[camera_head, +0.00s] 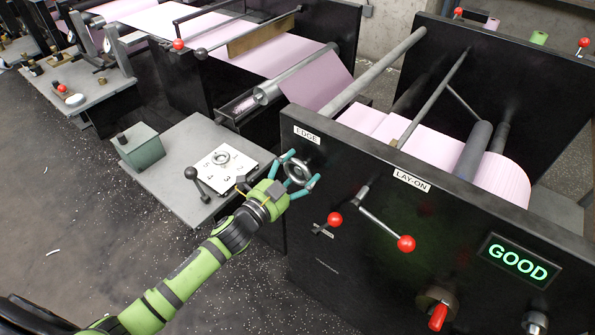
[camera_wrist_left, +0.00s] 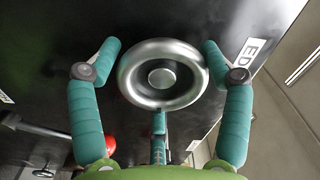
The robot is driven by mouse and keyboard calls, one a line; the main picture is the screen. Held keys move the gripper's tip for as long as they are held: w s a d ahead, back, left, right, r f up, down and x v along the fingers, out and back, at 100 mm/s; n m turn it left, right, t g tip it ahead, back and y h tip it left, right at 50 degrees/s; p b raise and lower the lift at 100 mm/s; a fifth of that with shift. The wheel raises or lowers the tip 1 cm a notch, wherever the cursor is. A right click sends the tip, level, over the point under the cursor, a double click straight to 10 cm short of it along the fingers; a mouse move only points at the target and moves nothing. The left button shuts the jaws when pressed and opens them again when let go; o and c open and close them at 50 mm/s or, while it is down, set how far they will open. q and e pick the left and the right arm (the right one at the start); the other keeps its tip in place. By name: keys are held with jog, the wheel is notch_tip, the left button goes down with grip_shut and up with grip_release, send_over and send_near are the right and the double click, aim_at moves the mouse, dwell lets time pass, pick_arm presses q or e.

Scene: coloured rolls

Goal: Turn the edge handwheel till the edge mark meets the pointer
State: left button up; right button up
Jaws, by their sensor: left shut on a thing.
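The edge handwheel (camera_head: 298,172) is a small silver ring with a hub on the black machine panel, just below the white EDGE label (camera_head: 307,135). It fills the middle of the left wrist view (camera_wrist_left: 163,76). My left gripper (camera_head: 301,169) is shut on the handwheel, with teal fingers on either side of the rim and a third finger below it. No edge mark or pointer can be made out in either view. My right gripper is not in view.
Right of the handwheel are red-knobbed levers (camera_head: 405,243), a LAY-ON label (camera_head: 411,181) and a lit GOOD display (camera_head: 518,262). A grey bench (camera_head: 175,180) with a numbered plate (camera_head: 222,165) and green box (camera_head: 138,147) stands left. Pink web lies behind.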

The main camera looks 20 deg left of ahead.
pick_arm(q)
jog(key=shift+a+f, duration=0.15)
jog(key=shift+a, duration=0.15)
jog(key=o, duration=1.1)
jog(key=shift+w, duration=0.1)
jog(key=shift+c, duration=0.2)
jog(key=shift+o, duration=0.2)
jog(key=v, duration=1.2)
